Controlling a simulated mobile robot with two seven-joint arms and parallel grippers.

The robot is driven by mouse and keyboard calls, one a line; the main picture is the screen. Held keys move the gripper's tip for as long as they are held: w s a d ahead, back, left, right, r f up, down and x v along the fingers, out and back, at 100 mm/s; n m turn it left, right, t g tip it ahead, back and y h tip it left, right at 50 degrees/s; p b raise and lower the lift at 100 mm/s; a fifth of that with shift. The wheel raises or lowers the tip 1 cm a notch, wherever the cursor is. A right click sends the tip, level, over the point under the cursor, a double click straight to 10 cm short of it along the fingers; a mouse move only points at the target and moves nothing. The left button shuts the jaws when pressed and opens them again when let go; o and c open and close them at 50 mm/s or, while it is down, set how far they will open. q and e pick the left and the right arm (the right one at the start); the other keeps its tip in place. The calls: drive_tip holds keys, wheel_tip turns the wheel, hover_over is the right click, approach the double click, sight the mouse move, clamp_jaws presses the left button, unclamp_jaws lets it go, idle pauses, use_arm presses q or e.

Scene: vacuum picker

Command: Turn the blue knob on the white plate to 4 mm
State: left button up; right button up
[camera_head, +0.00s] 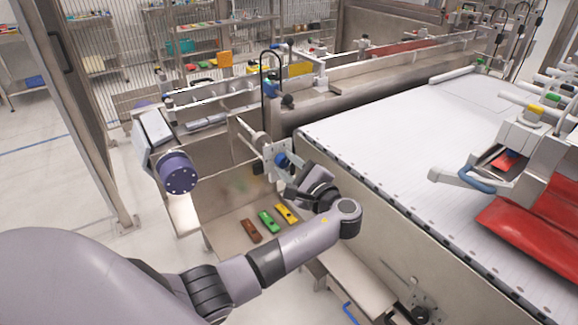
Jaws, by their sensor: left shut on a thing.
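The blue knob (281,160) sits on the small white plate (270,152) near the picture's middle, at the left end of the machine. My left arm comes in from the lower left. Its gripper (288,174) is at the knob and is shut on it. The gripper body hides part of the knob. The scale marks are too small to read, so I cannot tell the knob's setting. My right gripper is not in view.
A white conveyor belt (420,130) with a metal side wall lies to the right. Below the gripper, brown (251,230), green (268,221) and yellow (286,213) pieces lie in a metal tray. Red covers (530,235) and a blue handle (477,181) are at the far right.

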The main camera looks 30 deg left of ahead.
use_arm(q)
drive_tip(key=o, duration=1)
drive_tip(key=shift+o, duration=0.2)
drive_tip(key=shift+d, duration=0.1)
drive_tip(key=b+v, duration=0.1)
drive_tip(key=v, duration=0.6)
drive_tip(key=shift+s, duration=0.1)
drive_tip(key=s+d+f+h, duration=0.1)
drive_tip(key=s+f+h, duration=0.25)
drive_tip(key=f, duration=0.45)
drive_tip(key=s+d+f+n+t+h, duration=0.1)
drive_tip(key=s+f+h, duration=0.25)
drive_tip(key=f, duration=0.35)
drive_tip(key=s+d+f+h, duration=0.1)
drive_tip(key=s+f+h, duration=0.1)
drive_tip(key=f+h, duration=0.45)
drive_tip(key=s+d+n+t+h, duration=0.1)
drive_tip(key=s+n+h, duration=0.1)
drive_tip(key=s+n, duration=0.3)
drive_tip(key=s+d+n+t+h, duration=0.1)
drive_tip(key=s+d+n+h, duration=0.1)
drive_tip(key=s, duration=0.7)
drive_tip(key=n+h, duration=0.1)
drive_tip(key=n, duration=0.1)
drive_tip(key=shift+d+f+n+t, duration=0.3)
drive_tip(key=shift+f+n, duration=0.1)
